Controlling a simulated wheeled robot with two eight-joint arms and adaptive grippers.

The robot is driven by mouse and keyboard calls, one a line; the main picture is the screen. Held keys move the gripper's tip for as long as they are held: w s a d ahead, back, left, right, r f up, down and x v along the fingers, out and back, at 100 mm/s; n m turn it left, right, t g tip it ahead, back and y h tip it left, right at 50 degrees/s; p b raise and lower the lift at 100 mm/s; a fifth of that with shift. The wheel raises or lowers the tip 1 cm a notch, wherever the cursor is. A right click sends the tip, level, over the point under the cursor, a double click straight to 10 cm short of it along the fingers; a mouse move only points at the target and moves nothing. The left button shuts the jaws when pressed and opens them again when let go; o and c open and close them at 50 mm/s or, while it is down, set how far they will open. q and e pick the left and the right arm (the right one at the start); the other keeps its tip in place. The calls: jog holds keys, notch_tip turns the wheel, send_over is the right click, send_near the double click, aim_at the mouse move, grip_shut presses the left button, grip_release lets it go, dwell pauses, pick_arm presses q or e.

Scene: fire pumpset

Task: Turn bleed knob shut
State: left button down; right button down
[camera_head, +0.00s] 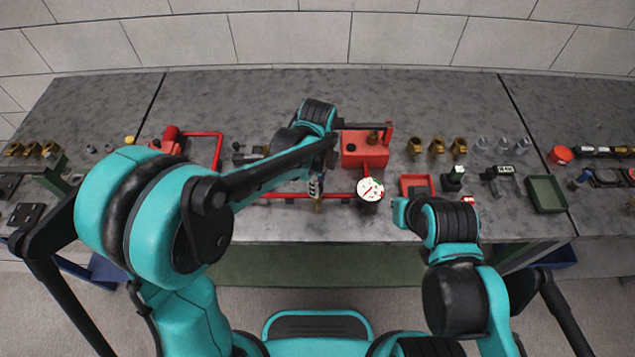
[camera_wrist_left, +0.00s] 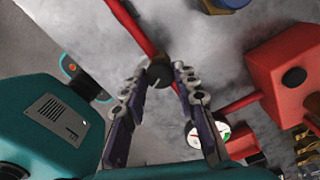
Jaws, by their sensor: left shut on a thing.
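The bleed knob (camera_wrist_left: 158,73) is a small dark round knob on the red pipe (camera_wrist_left: 132,24) in the left wrist view. My left gripper (camera_wrist_left: 160,78) has a fingertip on either side of the knob and is shut on it. In the head view my left gripper (camera_head: 316,190) points down at the red pipe (camera_head: 285,196), left of the white dial gauge (camera_head: 370,189). There the fingers mostly hide the knob. My right arm folds in at the right, and its gripper fingers do not show.
A red pump block (camera_head: 366,150) stands behind the gauge. Brass fittings (camera_head: 437,146), a red tray (camera_head: 416,184) and a green tray (camera_head: 546,194) are to the right. A red pipe frame (camera_head: 205,136) is at the left. The back of the bench is mostly clear.

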pick_arm(q)
jog(key=shift+m, duration=2.2)
jog(key=c, duration=1.2)
grip_release()
notch_tip(320, 180, up, 12)
